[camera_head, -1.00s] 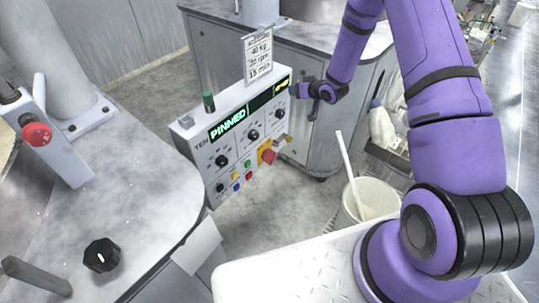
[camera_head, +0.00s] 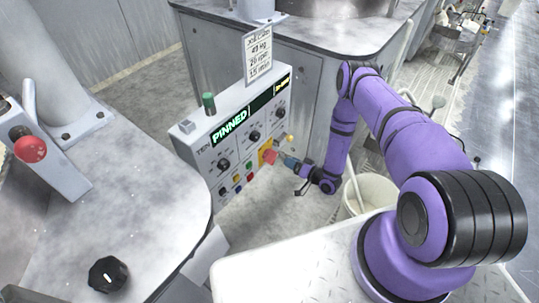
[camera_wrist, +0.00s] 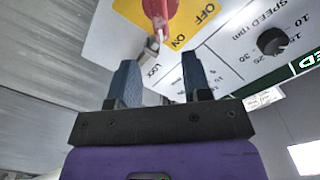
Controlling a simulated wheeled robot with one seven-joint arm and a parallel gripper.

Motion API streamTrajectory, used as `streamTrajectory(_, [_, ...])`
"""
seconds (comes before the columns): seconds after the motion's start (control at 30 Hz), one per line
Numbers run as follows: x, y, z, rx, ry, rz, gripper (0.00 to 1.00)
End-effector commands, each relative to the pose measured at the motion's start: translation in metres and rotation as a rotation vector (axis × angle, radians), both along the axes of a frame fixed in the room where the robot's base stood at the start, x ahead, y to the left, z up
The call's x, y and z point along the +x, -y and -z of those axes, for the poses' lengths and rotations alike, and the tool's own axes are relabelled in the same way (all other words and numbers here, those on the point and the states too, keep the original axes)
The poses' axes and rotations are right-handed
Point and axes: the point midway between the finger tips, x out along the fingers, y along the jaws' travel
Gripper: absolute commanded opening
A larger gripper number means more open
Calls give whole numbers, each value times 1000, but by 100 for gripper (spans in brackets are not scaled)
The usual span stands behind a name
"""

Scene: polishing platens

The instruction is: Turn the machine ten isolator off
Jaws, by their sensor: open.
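The machine ten panel (camera_head: 232,140) is a grey box marked TEN with a lit display reading PINNED. Its isolator is a red handle (camera_head: 270,156) on a yellow plate (camera_head: 263,147) at the panel's lower right. In the wrist view the red handle (camera_wrist: 160,10) is at the top, cut by the frame edge, beside the words OFF and ON on the yellow plate (camera_wrist: 196,18). A small metal piece (camera_wrist: 152,46) sits below the handle, near the word LOCK. My gripper (camera_wrist: 159,72) is open and empty, its fingertips just short of the handle. The gripper (camera_head: 286,160) also shows in the head view.
Black knobs (camera_head: 254,136) and small coloured buttons (camera_head: 238,180) share the panel. A red mushroom button (camera_head: 30,149) and a black knob (camera_head: 108,274) are on the left machine. A white bucket (camera_head: 372,192) stands right of the panel.

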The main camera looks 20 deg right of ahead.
Motion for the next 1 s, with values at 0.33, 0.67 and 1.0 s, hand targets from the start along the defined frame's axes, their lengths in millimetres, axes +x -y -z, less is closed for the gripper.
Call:
streamTrajectory(0.33, [-12,-10,15,63,9,1,45])
streamTrajectory(0.67, [33,-43,15,61,11,1,45])
streamTrajectory(1.0, [64,-66,15,60,10,1,45])
